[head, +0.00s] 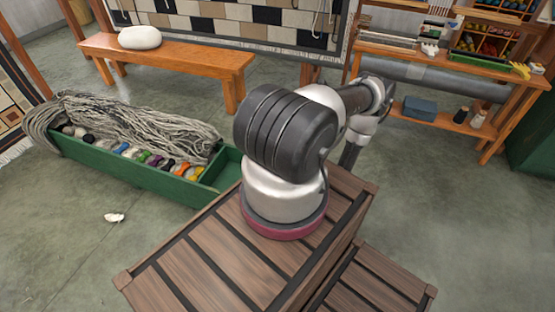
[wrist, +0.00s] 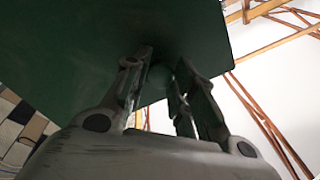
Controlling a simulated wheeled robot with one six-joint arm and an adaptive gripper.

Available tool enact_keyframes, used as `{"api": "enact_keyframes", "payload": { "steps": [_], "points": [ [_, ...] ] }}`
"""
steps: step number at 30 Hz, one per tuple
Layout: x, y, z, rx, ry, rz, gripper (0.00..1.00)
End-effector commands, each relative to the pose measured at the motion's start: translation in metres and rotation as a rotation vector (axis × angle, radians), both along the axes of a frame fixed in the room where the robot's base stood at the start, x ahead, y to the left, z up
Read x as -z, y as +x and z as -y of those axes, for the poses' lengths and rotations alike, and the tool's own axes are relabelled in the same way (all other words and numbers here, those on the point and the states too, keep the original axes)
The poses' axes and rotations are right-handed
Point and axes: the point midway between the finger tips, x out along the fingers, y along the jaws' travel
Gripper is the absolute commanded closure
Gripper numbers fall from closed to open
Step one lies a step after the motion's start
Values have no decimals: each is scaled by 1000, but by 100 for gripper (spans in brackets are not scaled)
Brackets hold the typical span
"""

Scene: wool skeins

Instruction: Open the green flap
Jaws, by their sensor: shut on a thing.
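A dark green panel (wrist: 80,45), which looks like the green flap, fills the upper left of the wrist view. A small round green knob (wrist: 158,77) shows on its underside or face. My gripper (wrist: 164,65) has its two fingers on either side of this knob and is shut on it. The fingers reach up close to the panel. How far the flap stands open cannot be told from this view. In the head view my arm hides much of the middle, and I cannot make out the flap with certainty.
A long green trough (head: 130,172) with grey yarn and coloured skeins stands on the floor at left. A wooden bench (head: 180,55) is behind it. A wooden shelf (head: 455,62) stands at back right, a green cabinet (head: 533,150) at the right edge. Open floor lies between.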

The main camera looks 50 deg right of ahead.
Motion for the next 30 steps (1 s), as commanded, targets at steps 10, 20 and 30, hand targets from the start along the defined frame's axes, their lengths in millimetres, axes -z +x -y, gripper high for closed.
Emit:
{"api": "enact_keyframes", "payload": {
  "steps": [10,20,30],
  "points": [
    [0,0,0,0,0,-1,50],
    [2,-6,3,3,-2,-1,50],
    [15,-71,27,7,-3,-1,50]
  ]
}}
